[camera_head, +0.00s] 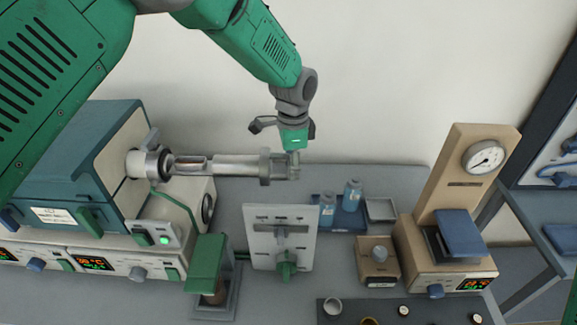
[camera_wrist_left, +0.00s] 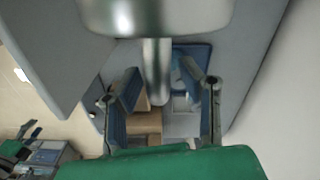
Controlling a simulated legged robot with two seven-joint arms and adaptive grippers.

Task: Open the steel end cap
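The horizontal steel tube (camera_head: 225,166) sticks out to the right from the blue-and-cream furnace. Its flanged steel end cap (camera_head: 266,167) is at the right end. My left gripper (camera_head: 293,158) points down at the cap's outer end; its fingertips are hard to make out there. In the left wrist view a wide steel cylinder (camera_wrist_left: 145,15) fills the top, and a narrower steel stem (camera_wrist_left: 156,75) runs from it between the two fingers of the left gripper (camera_wrist_left: 160,88). The fingers are spread, with gaps visible beside the stem. My right gripper is out of view.
The furnace (camera_head: 70,160) stands at the left. Below the tube are a white panel with a green knob (camera_head: 282,225) and a green press-like device (camera_head: 207,265). Blue-capped bottles (camera_head: 351,196) and a beige gauge stand (camera_head: 465,180) are to the right. The wall behind is bare.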

